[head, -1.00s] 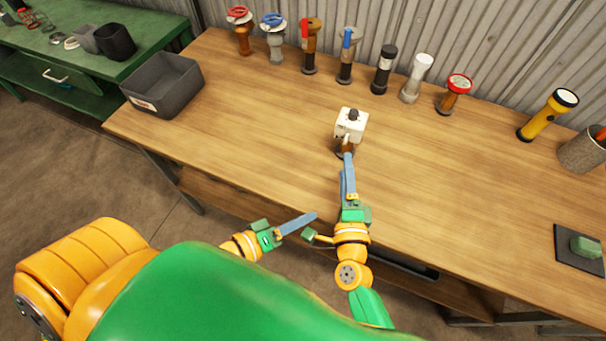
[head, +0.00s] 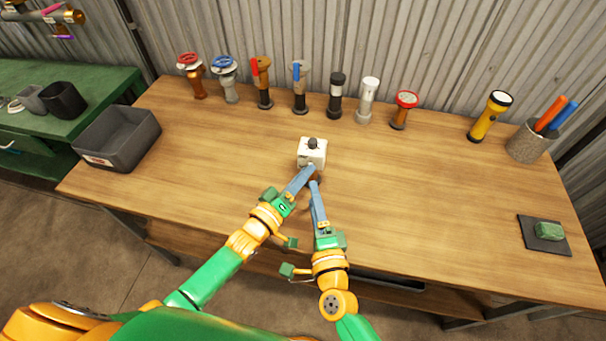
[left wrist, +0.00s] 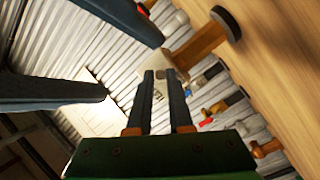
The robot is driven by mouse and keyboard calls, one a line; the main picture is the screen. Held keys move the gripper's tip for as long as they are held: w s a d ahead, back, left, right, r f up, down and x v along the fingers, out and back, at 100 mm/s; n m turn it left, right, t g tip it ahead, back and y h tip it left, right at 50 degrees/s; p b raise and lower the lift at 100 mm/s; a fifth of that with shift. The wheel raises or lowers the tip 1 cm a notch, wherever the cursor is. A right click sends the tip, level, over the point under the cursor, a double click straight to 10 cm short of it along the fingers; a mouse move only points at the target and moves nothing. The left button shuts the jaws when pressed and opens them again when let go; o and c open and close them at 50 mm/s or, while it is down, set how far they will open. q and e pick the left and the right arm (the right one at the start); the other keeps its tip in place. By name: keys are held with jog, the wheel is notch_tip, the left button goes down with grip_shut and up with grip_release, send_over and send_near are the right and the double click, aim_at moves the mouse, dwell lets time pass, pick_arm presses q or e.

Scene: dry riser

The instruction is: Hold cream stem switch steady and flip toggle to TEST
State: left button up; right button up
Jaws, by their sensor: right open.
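The cream switch box (head: 312,154) with a dark knob on top stands upright on a brown stem on the bench. In the left wrist view the cream box (left wrist: 157,88) shows past my fingertips, with the brown stem (left wrist: 200,44) and its dark round base beside it. My left gripper (head: 310,170) is at the box's near face; in the wrist view its fingers (left wrist: 161,72) stand slightly apart with a narrow gap. The toggle is mostly hidden by the fingertips. My right gripper (head: 315,184) is open, just below the box near the stem; whether it touches is unclear.
A row of valves and torches, including a red-wheel valve (head: 191,75) and a white torch (head: 367,100), stands along the back. A grey bin (head: 117,140) is at the left, a yellow torch (head: 490,116) and a tool cup (head: 527,142) at the right. The bench (head: 430,190) between is clear.

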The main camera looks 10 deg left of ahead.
pick_arm(q)
grip_shut()
dwell(1.7)
